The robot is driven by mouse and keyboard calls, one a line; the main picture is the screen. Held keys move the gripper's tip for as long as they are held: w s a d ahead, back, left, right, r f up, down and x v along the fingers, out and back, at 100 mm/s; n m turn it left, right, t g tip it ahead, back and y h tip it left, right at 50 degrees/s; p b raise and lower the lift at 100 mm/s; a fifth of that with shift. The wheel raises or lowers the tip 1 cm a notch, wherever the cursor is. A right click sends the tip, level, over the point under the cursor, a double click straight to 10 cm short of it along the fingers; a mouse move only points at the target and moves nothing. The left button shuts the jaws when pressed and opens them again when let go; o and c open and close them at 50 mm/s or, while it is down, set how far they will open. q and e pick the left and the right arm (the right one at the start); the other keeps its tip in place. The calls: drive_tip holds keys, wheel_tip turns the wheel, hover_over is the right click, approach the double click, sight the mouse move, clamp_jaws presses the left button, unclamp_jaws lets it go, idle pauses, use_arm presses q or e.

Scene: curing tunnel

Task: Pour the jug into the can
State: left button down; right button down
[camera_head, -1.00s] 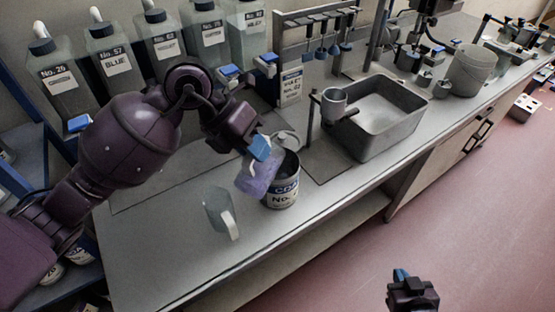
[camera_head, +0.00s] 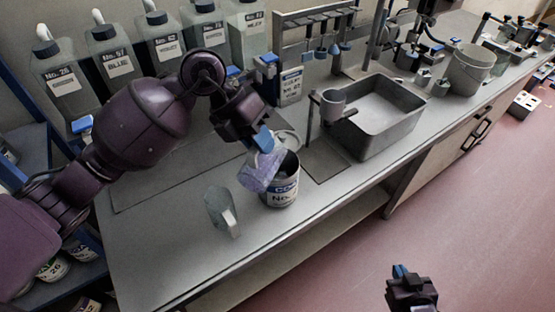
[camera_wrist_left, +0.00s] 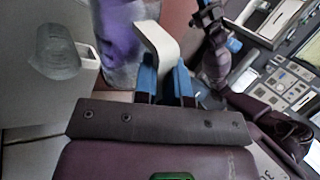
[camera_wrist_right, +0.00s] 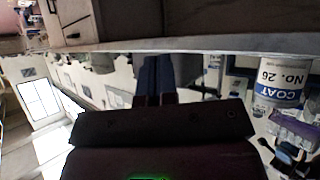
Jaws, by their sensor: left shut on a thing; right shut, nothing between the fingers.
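A jug with purple contents (camera_head: 262,170) is tilted over the mouth of a labelled can (camera_head: 283,188) on the bench. My left gripper (camera_head: 264,140) is shut on the jug's pale handle, which shows in the left wrist view between blue fingers (camera_wrist_left: 166,84). The purple jug (camera_wrist_left: 120,40) fills the upper left of that view. The can's opening is partly hidden behind the jug, and I cannot see whether liquid is flowing. My right gripper (camera_head: 402,272) is shut and empty, out over the floor in front of the bench.
A second, clear jug (camera_head: 218,210) stands on the bench left of the can. A metal sink (camera_head: 375,118) and a cup on a stand (camera_head: 334,104) are to the right. Several labelled bottles (camera_head: 118,65) line the back. The bench front (camera_head: 180,275) is clear.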

use_arm(q)
drive_tip(key=shift+w+d+r+g+p, duration=0.2)
drive_tip(key=shift+w+g+p, duration=0.1)
drive_tip(key=shift+p, duration=0.1)
use_arm(e)
drive_tip(key=shift+s+r, duration=0.1)
drive_tip(key=shift+s, duration=0.3)
use_arm(q)
drive_tip(key=shift+w+d+r+n+g+y+p, duration=0.2)
drive_tip(key=shift+w+g+y+p, duration=0.05)
drive_tip(key=shift+w+g+p, duration=0.2)
drive_tip(key=shift+w+d+r+n+g+y+p, duration=0.15)
drive_tip(key=shift+w+n+g+y+p, duration=0.1)
drive_tip(key=shift+w+g+p, duration=0.15)
use_arm(e)
drive_tip(key=shift+s+r, duration=0.2)
drive_tip(key=shift+r, duration=0.2)
use_arm(q)
drive_tip(key=shift+w+d, duration=0.1)
drive_tip(key=shift+w, duration=0.1)
